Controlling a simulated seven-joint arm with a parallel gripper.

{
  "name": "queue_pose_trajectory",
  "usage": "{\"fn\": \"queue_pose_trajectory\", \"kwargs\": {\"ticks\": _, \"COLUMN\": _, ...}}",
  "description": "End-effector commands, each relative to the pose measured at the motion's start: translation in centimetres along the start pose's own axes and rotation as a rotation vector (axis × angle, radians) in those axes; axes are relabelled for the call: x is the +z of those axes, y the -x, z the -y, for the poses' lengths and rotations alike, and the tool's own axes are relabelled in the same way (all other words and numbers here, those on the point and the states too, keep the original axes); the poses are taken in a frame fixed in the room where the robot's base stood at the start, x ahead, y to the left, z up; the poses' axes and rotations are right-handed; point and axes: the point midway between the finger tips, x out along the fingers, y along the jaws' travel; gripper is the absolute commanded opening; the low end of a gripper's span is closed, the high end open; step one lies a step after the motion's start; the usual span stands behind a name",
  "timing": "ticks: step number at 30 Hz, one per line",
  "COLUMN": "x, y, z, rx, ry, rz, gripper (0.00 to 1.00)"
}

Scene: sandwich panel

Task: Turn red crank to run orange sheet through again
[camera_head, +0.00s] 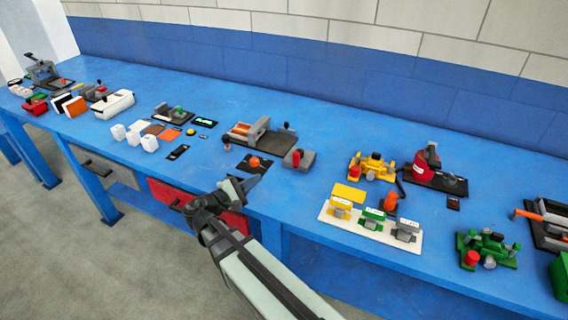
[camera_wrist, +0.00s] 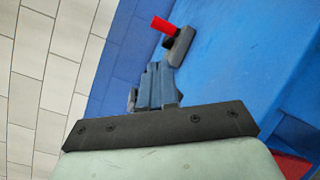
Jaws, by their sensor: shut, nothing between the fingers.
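A red handle (camera_wrist: 163,24) stands out from a dark grey body (camera_wrist: 181,46) on the blue table, beyond my fingertips in the wrist view. I cannot tell surely which head-view device it is; a grey block with a small red part (camera_head: 298,158) lies right of my gripper. My gripper (camera_head: 250,183) is over the table's front edge, shut and empty; its closed fingers (camera_wrist: 153,84) show in the wrist view, apart from the red handle. An orange sheet-like piece (camera_head: 169,134) lies flat among small items left of centre.
A grey machine on a dark plate (camera_head: 272,140) and a dark pad with an orange-red knob (camera_head: 254,163) sit beyond my gripper. White blocks (camera_head: 149,143) stand left. A white board with coloured blocks (camera_head: 336,217) lies right. A red drawer (camera_head: 165,193) is below the table's edge.

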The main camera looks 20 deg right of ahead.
Motion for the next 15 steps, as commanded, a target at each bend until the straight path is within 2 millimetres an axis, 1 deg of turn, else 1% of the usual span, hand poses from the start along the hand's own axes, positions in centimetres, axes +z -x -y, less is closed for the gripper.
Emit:
{"fn": "queue_pose_trajectory", "kwargs": {"ticks": 3, "x": -0.5, "y": 0.0, "z": -0.5, "rx": 0.022, "ry": -0.204, "rz": -0.033, "gripper": 0.0}}
{"fn": "queue_pose_trajectory", "kwargs": {"ticks": 9, "x": -1.2, "y": 0.1, "z": -0.9, "rx": 0.03, "ry": -0.485, "rz": -0.075, "gripper": 0.0}}
{"fn": "queue_pose_trajectory", "kwargs": {"ticks": 12, "x": -1.3, "y": 0.1, "z": -0.9, "rx": 0.027, "ry": -0.57, "rz": -0.081, "gripper": 0.0}}
{"fn": "queue_pose_trajectory", "kwargs": {"ticks": 15, "x": -1.3, "y": 0.0, "z": -0.9, "rx": 0.025, "ry": -0.618, "rz": -0.081, "gripper": 0.0}}
